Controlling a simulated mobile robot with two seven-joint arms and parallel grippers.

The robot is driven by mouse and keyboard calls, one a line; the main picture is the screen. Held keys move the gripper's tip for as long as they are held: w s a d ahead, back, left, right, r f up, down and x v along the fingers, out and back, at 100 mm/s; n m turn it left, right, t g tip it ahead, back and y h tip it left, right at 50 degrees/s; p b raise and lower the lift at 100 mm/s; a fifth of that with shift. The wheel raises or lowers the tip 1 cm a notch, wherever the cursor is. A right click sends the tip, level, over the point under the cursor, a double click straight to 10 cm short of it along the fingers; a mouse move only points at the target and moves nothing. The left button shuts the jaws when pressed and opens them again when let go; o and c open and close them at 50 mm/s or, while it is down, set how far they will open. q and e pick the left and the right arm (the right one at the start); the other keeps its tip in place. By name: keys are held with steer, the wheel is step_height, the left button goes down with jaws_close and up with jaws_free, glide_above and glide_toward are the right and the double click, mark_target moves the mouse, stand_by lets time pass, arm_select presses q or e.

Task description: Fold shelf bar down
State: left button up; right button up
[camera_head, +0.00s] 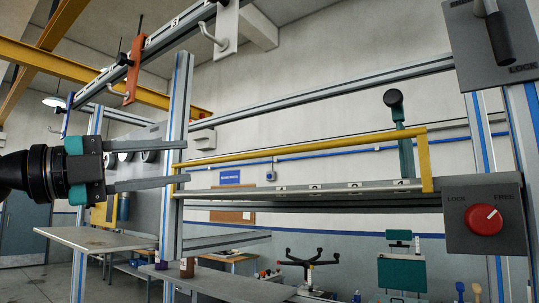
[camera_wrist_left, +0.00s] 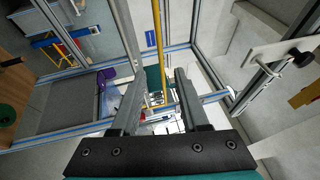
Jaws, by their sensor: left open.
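The yellow shelf bar (camera_head: 300,147) stands raised above the grey shelf (camera_head: 310,189), with a short upright at each end. My left gripper (camera_head: 187,164) comes in from the left, open and empty, its fingers pointing right at the bar's left end. In the left wrist view, the yellow bar (camera_wrist_left: 157,45) runs lengthwise and appears between the tips of the open left gripper (camera_wrist_left: 160,76). I cannot tell whether either finger touches it. My right gripper is not in view.
A blue-striped frame post (camera_head: 174,150) stands close behind my left fingers. A panel with a red LOCK/FREE knob (camera_head: 484,219) is at the right, and a lever panel (camera_head: 492,45) above it. A teal handle with a black knob (camera_head: 400,130) rises near the bar's right end.

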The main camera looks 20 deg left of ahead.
mark_target(257, 155)
arm_select(q)
steer(key=p+x, duration=0.5)
steer(key=x, duration=0.9)
steer(key=shift+w+d+r, duration=0.1)
steer(key=shift+d+r, duration=0.05)
steer(key=shift+w+d+p, duration=0.2)
steer(key=shift+w+p, duration=0.05)
steer(key=shift+p, duration=0.05)
steer(key=shift+c, duration=0.2)
jaws_close()
stand_by(0.5)
